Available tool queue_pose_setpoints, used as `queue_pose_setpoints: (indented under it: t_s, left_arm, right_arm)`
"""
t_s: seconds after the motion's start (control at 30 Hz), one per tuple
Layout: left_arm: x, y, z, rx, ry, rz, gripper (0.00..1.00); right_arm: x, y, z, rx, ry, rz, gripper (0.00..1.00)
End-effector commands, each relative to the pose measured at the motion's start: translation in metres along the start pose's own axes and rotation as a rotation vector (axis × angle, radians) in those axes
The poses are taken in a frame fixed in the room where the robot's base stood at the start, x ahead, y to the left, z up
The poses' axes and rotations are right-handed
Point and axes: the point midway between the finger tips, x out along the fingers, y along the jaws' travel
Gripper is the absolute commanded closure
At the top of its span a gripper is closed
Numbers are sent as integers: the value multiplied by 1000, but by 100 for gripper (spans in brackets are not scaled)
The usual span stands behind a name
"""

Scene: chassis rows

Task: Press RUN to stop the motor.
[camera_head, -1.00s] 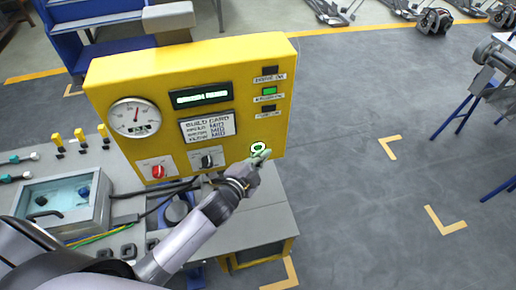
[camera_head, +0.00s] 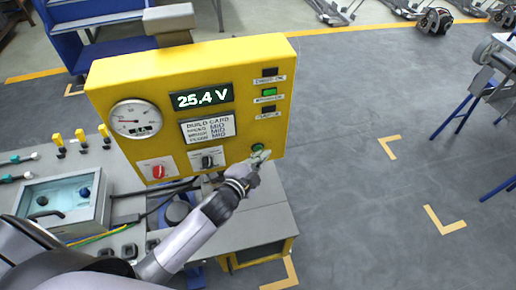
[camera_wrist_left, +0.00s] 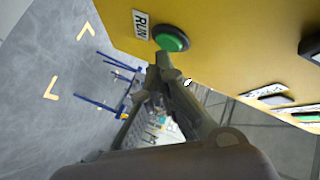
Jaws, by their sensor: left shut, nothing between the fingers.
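The yellow control panel (camera_head: 150,75) stands upright on the bench. Its green RUN button (camera_head: 257,147) is at the lower right; in the left wrist view the round green button (camera_wrist_left: 173,39) sits beside a RUN label (camera_wrist_left: 141,24). The button's ring is not lit. My left gripper (camera_head: 262,157) is shut and empty, its tips just below the button; I cannot tell whether they touch it. The display (camera_head: 202,96) reads 25.4 V. The dial gauge (camera_head: 135,118) has its needle toward the left. My right gripper is not in view.
A red knob (camera_head: 158,171) and a black knob (camera_head: 207,161) are on the panel's lower edge. Indicator lamps sit at the upper right, the middle one (camera_head: 269,92) green. A clear-lidded box (camera_head: 62,203) is on the bench at left.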

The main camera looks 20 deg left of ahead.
Motion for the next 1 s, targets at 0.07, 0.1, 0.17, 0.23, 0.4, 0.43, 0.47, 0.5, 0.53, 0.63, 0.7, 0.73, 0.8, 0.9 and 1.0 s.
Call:
queue_pose_setpoints:
  t_s: [0.07, 0.1, 0.17, 0.23, 0.4, 0.43, 0.47, 0.5, 0.53, 0.63, 0.7, 0.73, 0.8, 0.9, 1.0]
  left_arm:
    - [0, 0, 0, 0, 0, -1, 100]
    - [0, 0, 0, 0, 0, -1, 100]
    - [0, 0, 0, 0, 1, -1, 100]
    - [-1, 1, -1, -1, 1, 0, 100]
    - [-11, 8, -9, -3, 1, 1, 100]
    - [-14, 10, -10, -3, 1, 0, 100]
    - [-16, 11, -12, -3, 1, 0, 100]
    - [-18, 13, -14, -4, 1, 0, 100]
    - [-20, 15, -16, -4, 1, 0, 100]
    - [-28, 20, -20, -4, 0, 1, 100]
    - [-32, 24, -24, -4, 1, 0, 100]
    - [-34, 25, -25, -3, 0, 0, 100]
    - [-38, 28, -28, -3, 0, 0, 100]
    - [-41, 30, -30, -1, 0, 0, 100]
    - [-42, 30, -31, 0, 1, -1, 100]
  right_arm:
    - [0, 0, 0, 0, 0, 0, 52]
    - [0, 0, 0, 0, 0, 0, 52]
    - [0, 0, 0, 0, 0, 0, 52]
    - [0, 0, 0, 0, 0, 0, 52]
    - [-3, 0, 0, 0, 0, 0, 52]
    - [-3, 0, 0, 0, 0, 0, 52]
    - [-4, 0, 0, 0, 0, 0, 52]
    - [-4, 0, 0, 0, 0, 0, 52]
    - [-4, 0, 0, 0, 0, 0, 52]
    - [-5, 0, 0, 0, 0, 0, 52]
    - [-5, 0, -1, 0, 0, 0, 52]
    - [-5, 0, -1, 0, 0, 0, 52]
    - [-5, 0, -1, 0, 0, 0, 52]
    - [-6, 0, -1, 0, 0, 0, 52]
    - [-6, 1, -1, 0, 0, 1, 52]
